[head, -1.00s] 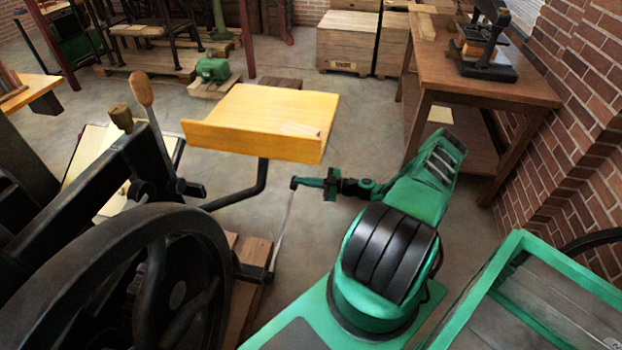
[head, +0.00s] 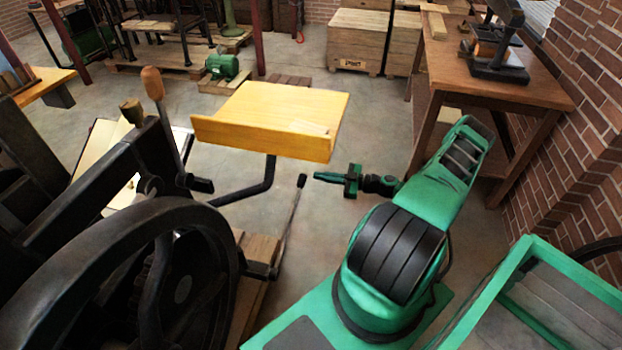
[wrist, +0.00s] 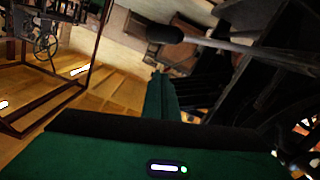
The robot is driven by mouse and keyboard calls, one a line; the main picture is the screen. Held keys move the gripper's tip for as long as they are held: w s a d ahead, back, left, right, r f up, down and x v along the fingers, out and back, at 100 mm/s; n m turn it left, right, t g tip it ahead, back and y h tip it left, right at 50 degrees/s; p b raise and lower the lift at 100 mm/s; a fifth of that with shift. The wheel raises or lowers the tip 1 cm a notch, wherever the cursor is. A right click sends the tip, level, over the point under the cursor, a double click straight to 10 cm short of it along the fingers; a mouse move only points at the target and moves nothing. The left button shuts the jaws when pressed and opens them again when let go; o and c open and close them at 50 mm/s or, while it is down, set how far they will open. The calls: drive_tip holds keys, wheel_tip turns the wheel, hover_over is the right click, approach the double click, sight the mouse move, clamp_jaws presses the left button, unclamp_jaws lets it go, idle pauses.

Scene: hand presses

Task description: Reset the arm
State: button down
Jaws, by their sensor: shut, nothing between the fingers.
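My green arm reaches forward from the lower middle of the head view. My gripper (head: 316,176) is at its end, pointing left, with its fingers together and nothing between them. Just left of the fingertips stands a thin metal lever with a dark knob (head: 301,181), with a small gap showing between them. The lever slants down to the press (head: 130,215) at the left. In the wrist view the dark knob (wrist: 165,33) and the rod cross the top right, apart from the green fingers (wrist: 160,95).
A yellow wooden board (head: 270,115) on a bent black arm is beyond the gripper. A wooden table (head: 520,92) with a small press (head: 497,50) stands at the right by the brick wall. A green frame (head: 480,305) is at the lower right.

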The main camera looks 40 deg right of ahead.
drive_tip(key=shift+v, duration=2.75)
